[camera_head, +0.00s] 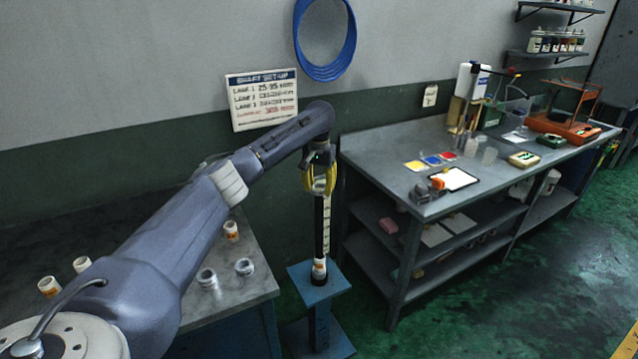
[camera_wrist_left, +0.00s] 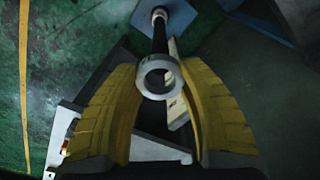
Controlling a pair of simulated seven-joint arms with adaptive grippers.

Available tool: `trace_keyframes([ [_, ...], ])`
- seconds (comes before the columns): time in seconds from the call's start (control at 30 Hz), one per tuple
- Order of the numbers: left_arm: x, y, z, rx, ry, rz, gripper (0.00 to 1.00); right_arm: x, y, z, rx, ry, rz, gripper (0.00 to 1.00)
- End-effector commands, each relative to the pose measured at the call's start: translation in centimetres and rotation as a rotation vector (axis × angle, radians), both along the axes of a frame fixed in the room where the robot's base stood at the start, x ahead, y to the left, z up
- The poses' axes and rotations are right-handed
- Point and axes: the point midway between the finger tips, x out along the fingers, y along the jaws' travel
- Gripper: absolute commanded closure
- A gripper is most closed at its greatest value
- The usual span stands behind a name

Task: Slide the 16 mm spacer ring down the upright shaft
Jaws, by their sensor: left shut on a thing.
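The black upright shaft (camera_head: 319,232) stands on a blue pedestal (camera_head: 338,280). It also shows in the left wrist view (camera_wrist_left: 160,40). A white and orange piece (camera_head: 319,269) sits around its foot. My left gripper (camera_head: 320,184) is at the top of the shaft, pointing down. In the left wrist view its yellow fingers (camera_wrist_left: 160,100) are shut on a pale grey spacer ring (camera_wrist_left: 147,84). The ring lines up with the shaft's near end; I cannot tell whether the shaft passes into it. My right gripper is not in view.
A pale scale strip (camera_head: 327,222) stands beside the shaft. Other rings, including one grey one (camera_head: 244,267), and several small cylinders stand on the left table (camera_head: 215,308). A cluttered workbench (camera_head: 385,165) is at the right. A blue hose coil (camera_head: 301,45) hangs behind.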

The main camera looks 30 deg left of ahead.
Motion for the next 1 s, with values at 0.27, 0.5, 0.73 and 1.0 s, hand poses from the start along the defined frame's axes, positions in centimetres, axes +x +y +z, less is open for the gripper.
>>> trace_keyframes([
  [0.27,0.0,0.0,-1.7,0.0,0.001,0.0,0.88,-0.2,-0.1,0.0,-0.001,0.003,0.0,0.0],
  [0.5,0.0,0.0,-3.1,0.0,0.001,0.0,0.88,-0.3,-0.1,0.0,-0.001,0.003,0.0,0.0],
  [0.73,0.0,0.0,-4.3,0.0,0.001,0.001,0.88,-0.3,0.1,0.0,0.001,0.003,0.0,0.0],
  [1.0,0.0,0.0,-5.2,0.0,0.0,0.001,0.88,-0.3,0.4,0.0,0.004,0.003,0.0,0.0],
])
